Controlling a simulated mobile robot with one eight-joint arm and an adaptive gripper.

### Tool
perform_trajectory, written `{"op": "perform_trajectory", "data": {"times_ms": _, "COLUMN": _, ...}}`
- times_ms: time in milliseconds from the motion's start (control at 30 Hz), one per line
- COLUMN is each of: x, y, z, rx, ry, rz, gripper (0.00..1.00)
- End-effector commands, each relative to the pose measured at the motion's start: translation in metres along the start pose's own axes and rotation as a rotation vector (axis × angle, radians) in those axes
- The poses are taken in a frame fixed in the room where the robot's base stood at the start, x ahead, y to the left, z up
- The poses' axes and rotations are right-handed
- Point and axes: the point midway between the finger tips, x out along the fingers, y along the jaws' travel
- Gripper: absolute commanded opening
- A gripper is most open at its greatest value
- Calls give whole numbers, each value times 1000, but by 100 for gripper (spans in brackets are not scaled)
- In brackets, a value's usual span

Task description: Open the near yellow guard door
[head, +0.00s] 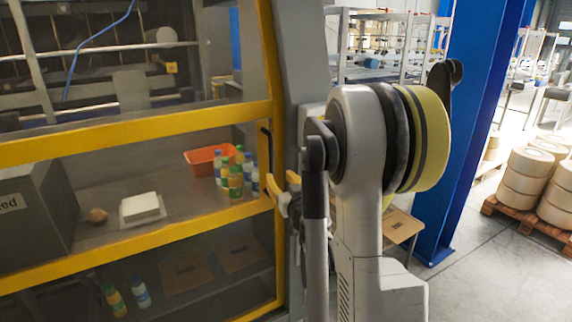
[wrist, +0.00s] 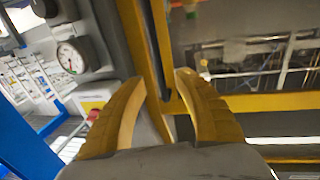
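The yellow guard door (head: 150,128) fills the left of the head view, with yellow rails around clear panels. It looks shut, its right post against the grey machine frame. A dark handle (head: 266,143) stands on that post. My gripper (head: 283,188) is beside the post, just below and right of the handle. In the wrist view, the two yellow fingers of my gripper (wrist: 161,80) are apart with nothing held between them. The door's yellow post (wrist: 158,45) shows beyond the fingertips.
Behind the door are an orange bin (head: 203,160), several bottles (head: 236,180) and a white block (head: 140,206). A blue column (head: 462,130) stands right of my arm. A gauge (wrist: 71,57) and a red button (wrist: 93,115) are left of the fingers.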

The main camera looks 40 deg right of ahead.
Motion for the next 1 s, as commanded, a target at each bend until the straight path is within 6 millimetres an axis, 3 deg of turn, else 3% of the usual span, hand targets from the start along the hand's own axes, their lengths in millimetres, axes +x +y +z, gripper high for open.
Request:
{"op": "perform_trajectory", "data": {"times_ms": 167, "x": 12, "y": 2, "z": 8, "rx": 1, "ry": -6, "rz": -11, "gripper": 38}}
{"op": "perform_trajectory", "data": {"times_ms": 600, "x": 92, "y": 0, "z": 8, "rx": 1, "ry": -6, "rz": -10, "gripper": 38}}
{"op": "perform_trajectory", "data": {"times_ms": 800, "x": 108, "y": 1, "z": 7, "rx": 1, "ry": -5, "rz": -9, "gripper": 38}}
{"op": "perform_trajectory", "data": {"times_ms": 1000, "x": 109, "y": 1, "z": 6, "rx": 1, "ry": -5, "rz": -9, "gripper": 38}}
